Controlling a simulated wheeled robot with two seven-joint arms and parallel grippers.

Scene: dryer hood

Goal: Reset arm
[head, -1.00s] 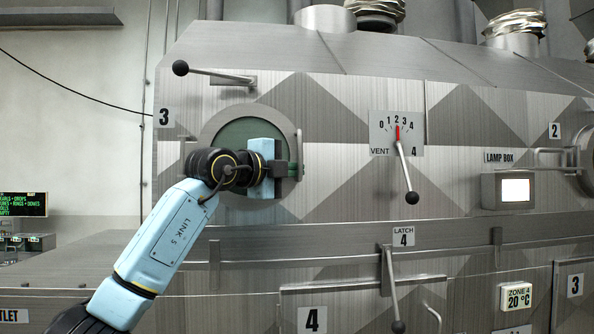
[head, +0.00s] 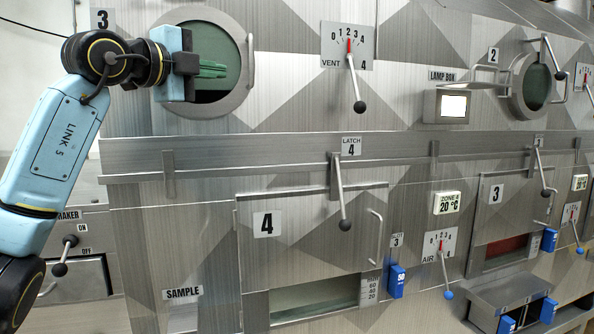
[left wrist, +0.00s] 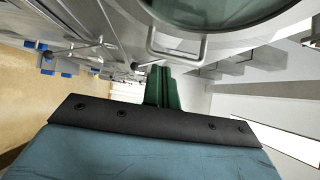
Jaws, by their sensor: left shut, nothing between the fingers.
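My left arm comes in from the left in the head view, and its gripper (head: 212,69) is in front of the round window (head: 222,108) on the hood's upper left. Its green fingers are shut together with nothing between them. The shut fingers also show in the left wrist view (left wrist: 161,88), pointing away from the camera, just below the window's rim and its handle (left wrist: 176,50). I cannot tell how far the fingers are from the hood's face. My right gripper is not in view.
The metal hood fills most of the head view. Levers stick out from it: the vent lever (head: 355,80), the latch 4 lever (head: 340,195) and the air lever (head: 445,275). Door 4 (head: 320,225) has a side handle. A rail (head: 270,150) runs across below the window.

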